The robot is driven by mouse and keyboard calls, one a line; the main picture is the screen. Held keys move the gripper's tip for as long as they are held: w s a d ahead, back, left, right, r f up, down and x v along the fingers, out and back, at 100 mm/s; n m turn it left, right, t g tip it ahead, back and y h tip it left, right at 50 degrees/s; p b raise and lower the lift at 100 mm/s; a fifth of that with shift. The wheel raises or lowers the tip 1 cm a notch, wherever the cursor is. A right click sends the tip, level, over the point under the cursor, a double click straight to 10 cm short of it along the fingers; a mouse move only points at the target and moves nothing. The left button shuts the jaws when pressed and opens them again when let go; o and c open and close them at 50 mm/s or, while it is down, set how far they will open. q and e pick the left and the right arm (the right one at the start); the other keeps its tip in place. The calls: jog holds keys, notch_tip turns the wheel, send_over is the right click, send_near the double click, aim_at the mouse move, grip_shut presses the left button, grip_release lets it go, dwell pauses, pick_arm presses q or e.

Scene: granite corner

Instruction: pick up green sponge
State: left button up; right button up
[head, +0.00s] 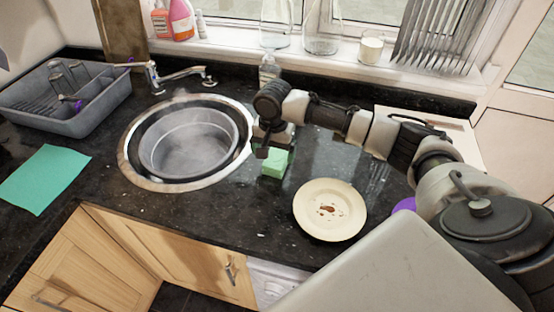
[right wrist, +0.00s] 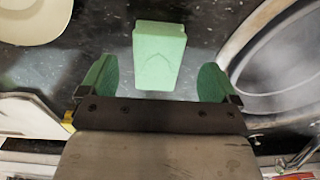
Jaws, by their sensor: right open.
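The green sponge (head: 275,163) is a small block on the dark granite counter, between the sink and a cream plate. In the head view my right gripper (head: 266,148) is just above and beside it and hides part of it. I cannot tell the exact height of the gripper over the sponge. My left gripper does not show.
The round sink (head: 133,160) is left of the sponge. The plate (head: 331,229) with brown stains is right and in front. A grey dish rack (head: 60,118) and a green cloth (head: 44,178) are at the left. A clear bottle (head: 269,70) stands behind. Bare counter surrounds the sponge.

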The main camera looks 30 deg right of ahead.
aim_at(275, 161)
jog(key=shift+s+f+p, duration=0.1)
jog(key=shift+f+p, duration=0.4)
jog(key=shift+f, duration=2.05)
jog(key=shift+d, duration=0.1)
jog(key=c, duration=1)
jog(key=shift+r, duration=0.15)
